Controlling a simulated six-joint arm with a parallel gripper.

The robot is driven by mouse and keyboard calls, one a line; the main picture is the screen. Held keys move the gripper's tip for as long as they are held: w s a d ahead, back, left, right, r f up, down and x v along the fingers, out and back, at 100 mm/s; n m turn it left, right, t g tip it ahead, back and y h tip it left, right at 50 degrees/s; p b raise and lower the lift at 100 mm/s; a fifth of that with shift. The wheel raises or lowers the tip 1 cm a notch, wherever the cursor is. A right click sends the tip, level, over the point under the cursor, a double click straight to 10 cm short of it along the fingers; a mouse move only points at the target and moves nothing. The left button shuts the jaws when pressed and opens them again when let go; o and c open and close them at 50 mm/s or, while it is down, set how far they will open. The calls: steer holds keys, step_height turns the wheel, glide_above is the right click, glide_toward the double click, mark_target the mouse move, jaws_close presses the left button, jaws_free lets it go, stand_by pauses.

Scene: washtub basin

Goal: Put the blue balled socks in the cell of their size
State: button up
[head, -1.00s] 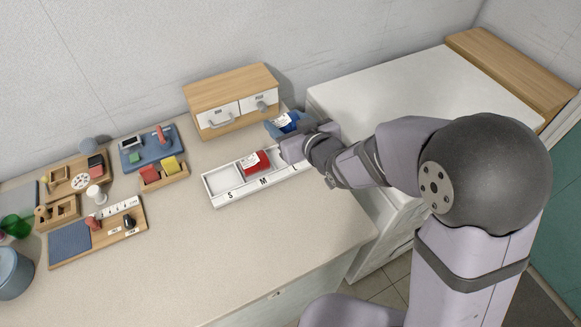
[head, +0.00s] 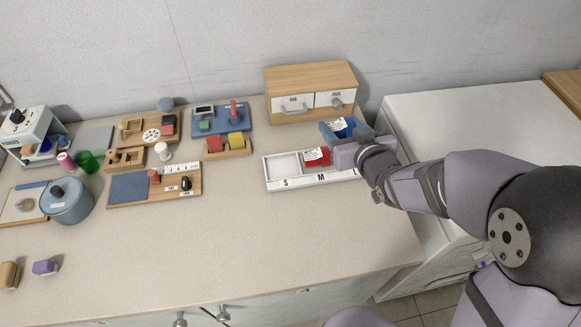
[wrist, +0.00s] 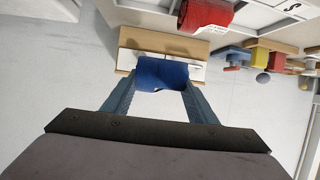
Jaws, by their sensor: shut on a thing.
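My gripper (head: 343,131) is shut on the blue balled socks (head: 345,126), which carry a white label. It holds them above the counter, near the back right part of the white tray (head: 298,184). In the wrist view the blue socks (wrist: 163,74) sit between the two fingers of my gripper (wrist: 160,86). The tray's cells are marked S and M at the front; its right end is hidden behind my arm. The S cell (head: 284,166) is empty. Red balled socks (head: 317,157) with a white label lie in the M cell.
A wooden drawer box (head: 310,90) stands behind the tray, close to my gripper. A wooden block holder (head: 228,147) and a blue board (head: 220,118) stand to the left. A white appliance (head: 470,115) is on the right.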

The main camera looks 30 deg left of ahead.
steer(key=s+a+r+n+g+y+b, duration=0.2)
steer(key=s+a+b, duration=0.1)
steer(key=s+a, duration=1.2)
steer(key=m+t+h, duration=0.3)
glide_above(283, 170)
steer(key=f, duration=0.1)
steer(key=shift+f, duration=0.15)
steer(key=shift+b, duration=0.3)
steer(key=shift+f, duration=5)
steer(key=shift+f, duration=0.1)
